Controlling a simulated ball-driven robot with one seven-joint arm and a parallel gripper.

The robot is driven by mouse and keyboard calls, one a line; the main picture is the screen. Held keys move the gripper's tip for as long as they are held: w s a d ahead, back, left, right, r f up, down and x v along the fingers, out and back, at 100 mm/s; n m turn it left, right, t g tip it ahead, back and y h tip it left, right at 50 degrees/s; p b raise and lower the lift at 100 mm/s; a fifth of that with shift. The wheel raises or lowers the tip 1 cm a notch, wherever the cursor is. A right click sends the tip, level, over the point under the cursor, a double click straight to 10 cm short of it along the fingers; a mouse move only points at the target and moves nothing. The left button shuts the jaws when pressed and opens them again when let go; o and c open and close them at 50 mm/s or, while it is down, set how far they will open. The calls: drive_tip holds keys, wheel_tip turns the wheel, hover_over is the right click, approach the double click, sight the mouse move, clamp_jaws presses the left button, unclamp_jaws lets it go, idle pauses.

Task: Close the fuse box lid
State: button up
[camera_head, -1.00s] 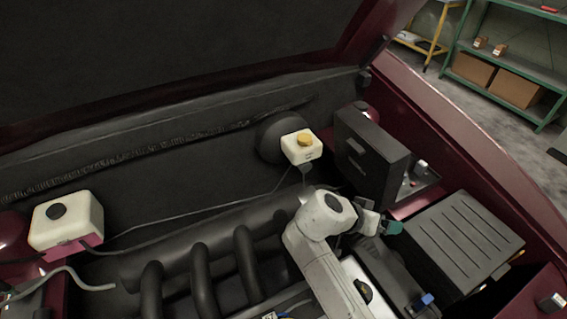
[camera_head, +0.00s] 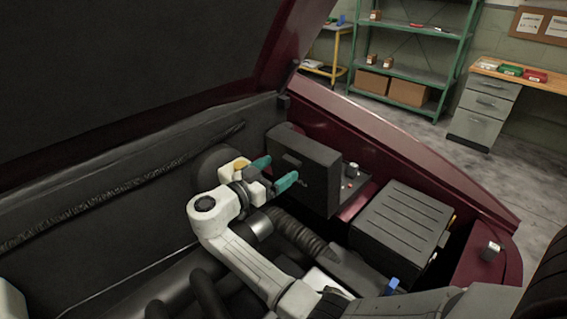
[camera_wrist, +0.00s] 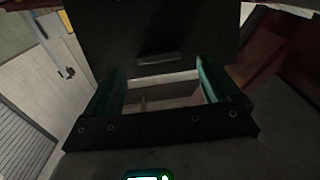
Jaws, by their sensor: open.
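The fuse box lid (camera_head: 310,178) is a dark panel standing upright, open, near the red fender. Its inside or outer face with a small raised grip faces my gripper. The fuse box body (camera_head: 352,186) is just right of the lid, with small red and pale parts showing; much of it is hidden behind the lid. My gripper (camera_head: 275,172), with green fingers, is open and empty at the lid's left side, pointing toward it. In the wrist view, the lid (camera_wrist: 150,30) fills the upper middle, beyond the open fingers (camera_wrist: 161,75); contact cannot be told.
A ribbed black box (camera_head: 400,225) sits right of the fuse box. A white reservoir with a yellow cap (camera_head: 240,165) is close behind my gripper. A corrugated hose (camera_head: 295,235) runs below. The raised hood (camera_head: 130,60) hangs overhead at the left.

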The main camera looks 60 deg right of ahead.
sight(289, 162)
drive_tip(key=shift+x, duration=1.8)
drive_tip(key=shift+c, duration=0.3)
drive_tip(key=c, duration=1.5)
drive_tip(key=shift+o, duration=0.2)
drive_tip(key=shift+s+d+p, duration=0.1)
drive_tip(key=shift+p, duration=0.2)
